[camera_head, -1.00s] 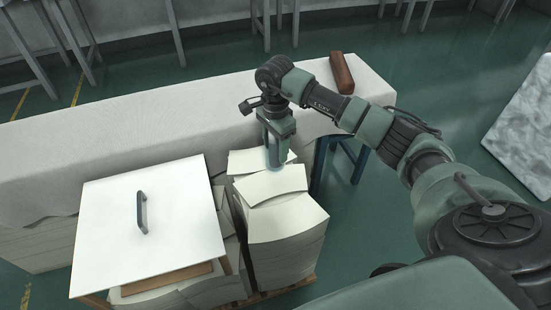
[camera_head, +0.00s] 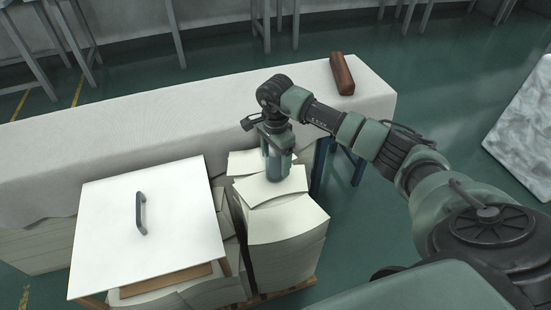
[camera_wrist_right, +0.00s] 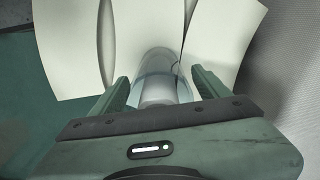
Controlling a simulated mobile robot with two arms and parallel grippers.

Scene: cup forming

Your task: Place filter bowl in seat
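My right gripper (camera_head: 278,160) points down above the front stack of pale sheets, at the right of the white board. It has its two fingers on either side of a clear, glassy cup, the filter bowl (camera_head: 276,170). In the right wrist view the filter bowl (camera_wrist_right: 165,86) sits between the green fingers of the right gripper (camera_wrist_right: 163,88), and the fingers look closed against its sides. Pale sheets lie below and beyond it. I cannot tell whether the bowl touches the sheets. No seat can be made out. My left gripper is not in view.
A white board with a dark handle (camera_head: 140,214) lies at the left. Stacked sheets (camera_head: 285,228) stand on a wooden pallet. A long cloth-covered table (camera_head: 110,135) runs behind, with a brown block (camera_head: 342,74) at its right end.

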